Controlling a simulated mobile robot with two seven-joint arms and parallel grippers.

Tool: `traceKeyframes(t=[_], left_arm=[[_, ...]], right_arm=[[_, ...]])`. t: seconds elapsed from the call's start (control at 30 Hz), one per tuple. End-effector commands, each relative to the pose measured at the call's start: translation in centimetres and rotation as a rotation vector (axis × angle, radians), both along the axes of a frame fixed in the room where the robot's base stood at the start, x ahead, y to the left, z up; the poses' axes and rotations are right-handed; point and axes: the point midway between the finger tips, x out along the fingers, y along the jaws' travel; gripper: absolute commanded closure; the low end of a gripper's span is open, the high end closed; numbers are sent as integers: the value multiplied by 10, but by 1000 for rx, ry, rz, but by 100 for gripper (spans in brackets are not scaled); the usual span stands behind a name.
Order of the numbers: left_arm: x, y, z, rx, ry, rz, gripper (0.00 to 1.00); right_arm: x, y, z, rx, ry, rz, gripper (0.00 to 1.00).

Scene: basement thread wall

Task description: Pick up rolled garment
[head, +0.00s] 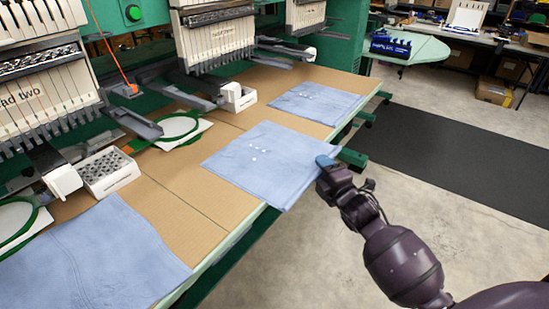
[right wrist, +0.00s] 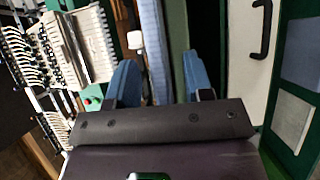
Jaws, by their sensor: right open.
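Blue garments lie flat on the brown table; none looks rolled. The middle garment (head: 255,165) carries a few small white spots, and its near corner reaches over the table's front edge. Another garment (head: 317,103) lies farther back, and a larger one (head: 100,258) lies at the lower left. My right gripper (head: 326,163) is at the right edge of the middle garment. In the right wrist view its blue fingers (right wrist: 160,70) stand apart, with a strip of blue cloth (right wrist: 153,40) seen between them. Whether they touch the cloth I cannot tell. My left gripper is not in view.
Embroidery machine heads (head: 215,35) stand along the back of the table (head: 185,215). Green hoops (head: 178,130) and a white box of bobbins (head: 106,170) lie in front of them. A dark mat (head: 450,150) covers the floor at right, which is clear.

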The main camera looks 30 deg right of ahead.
Motion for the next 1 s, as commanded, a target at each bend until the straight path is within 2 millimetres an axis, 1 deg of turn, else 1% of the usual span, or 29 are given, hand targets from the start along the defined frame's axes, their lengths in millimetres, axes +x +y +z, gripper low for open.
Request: traceKeyframes(t=[0.2,0.23,0.5,0.53,0.83,0.93,1.0], left_arm=[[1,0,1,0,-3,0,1],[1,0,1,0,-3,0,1],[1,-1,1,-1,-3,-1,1],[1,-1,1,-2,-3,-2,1],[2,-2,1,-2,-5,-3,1],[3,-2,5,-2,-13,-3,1],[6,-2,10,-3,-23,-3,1]], right_arm=[[1,0,1,0,-1,0,53],[1,0,1,0,-1,0,55],[1,0,1,1,-1,0,96],[1,0,1,1,-1,0,100],[1,0,2,1,-3,1,100],[1,0,11,0,-7,1,100],[1,0,22,0,-10,2,100]])
